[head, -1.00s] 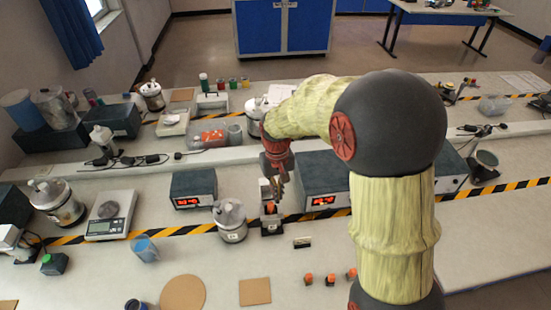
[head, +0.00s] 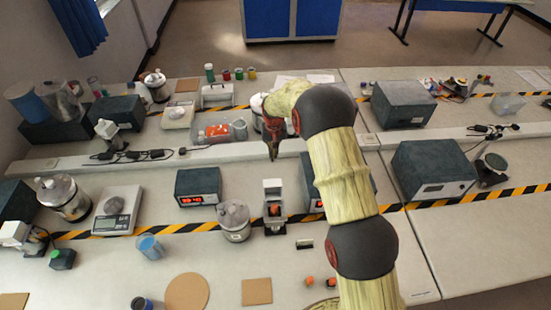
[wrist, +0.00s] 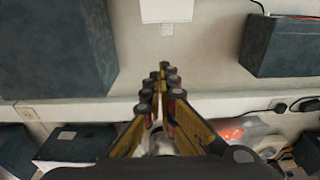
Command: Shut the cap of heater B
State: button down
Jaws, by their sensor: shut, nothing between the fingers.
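A small grey-white heater (head: 274,226) stands on the near bench between two dark display boxes; I take it as heater B, but I cannot read a letter on it. Its pale cap (head: 272,186) stands raised at the back, and an orange item (head: 274,210) shows in the open body. In the wrist view, a white part of what seems to be this heater (wrist: 166,10) shows at the top edge. My gripper (head: 273,158) is shut and empty, pointing down behind and above the cap, apart from it. Its fingers are together in the wrist view (wrist: 163,75).
A display box (head: 198,187) and a lidded metal pot (head: 234,222) stand left of the heater. Another display box (head: 310,185), partly hidden by my arm, stands to the right. A raised ledge (head: 225,154) crosses behind. Orange-topped pieces (head: 308,282) lie in front.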

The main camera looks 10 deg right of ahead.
notch_tip(320, 180, down, 8)
jog(key=s+p, duration=0.3)
jog(key=shift+r, duration=0.2)
dwell(0.6)
